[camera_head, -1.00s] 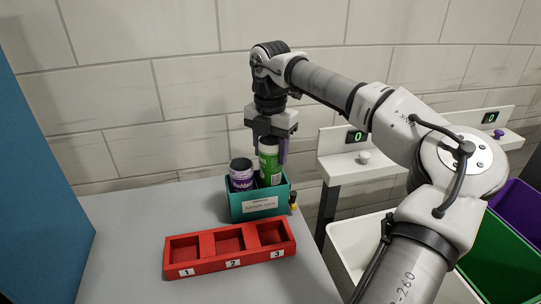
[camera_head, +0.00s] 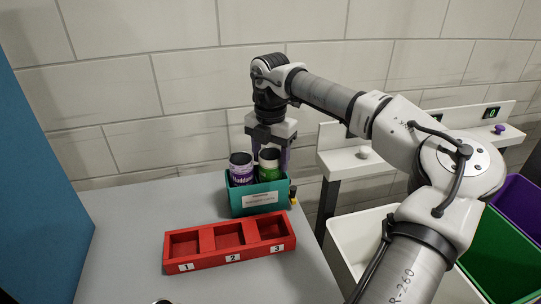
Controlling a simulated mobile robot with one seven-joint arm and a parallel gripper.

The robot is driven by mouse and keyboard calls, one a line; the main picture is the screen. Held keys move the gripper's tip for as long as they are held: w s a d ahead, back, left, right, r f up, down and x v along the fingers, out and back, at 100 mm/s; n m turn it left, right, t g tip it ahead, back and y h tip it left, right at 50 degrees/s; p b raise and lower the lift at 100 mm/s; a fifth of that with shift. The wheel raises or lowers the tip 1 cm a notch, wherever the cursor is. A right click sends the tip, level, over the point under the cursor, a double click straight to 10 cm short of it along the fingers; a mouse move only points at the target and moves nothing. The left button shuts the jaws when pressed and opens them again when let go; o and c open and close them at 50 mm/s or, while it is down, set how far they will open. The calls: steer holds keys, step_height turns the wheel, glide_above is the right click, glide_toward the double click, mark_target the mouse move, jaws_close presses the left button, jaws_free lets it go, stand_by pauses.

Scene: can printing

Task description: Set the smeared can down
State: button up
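A green can (camera_head: 269,165) and a purple can (camera_head: 241,170) stand side by side in a teal bin (camera_head: 262,203) with a white label. Both dark can tops show above the rim; their lower parts are hidden. My gripper (camera_head: 270,156) points down over the green can, with a finger to each side of it. Whether the fingers press on the can or stand apart from it, I cannot tell. I cannot make out which can is smeared.
A red tray (camera_head: 203,262) with empty slots 1, 2 and 3 lies in front of the bin. A small round object (camera_head: 162,301) shows at the bottom edge. White, green and purple bins stand at right. A blue panel (camera_head: 35,190) borders the left.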

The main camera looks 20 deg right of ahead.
steer(key=shift+o, duration=1.1)
steer(key=shift+r+p, duration=0.5)
steer(key=shift+r, duration=0.1)
step_height(320, 180, up, 12)
steer(key=b, duration=0.1)
steer(key=shift+b, duration=0.35)
steer(key=shift+r, duration=0.1)
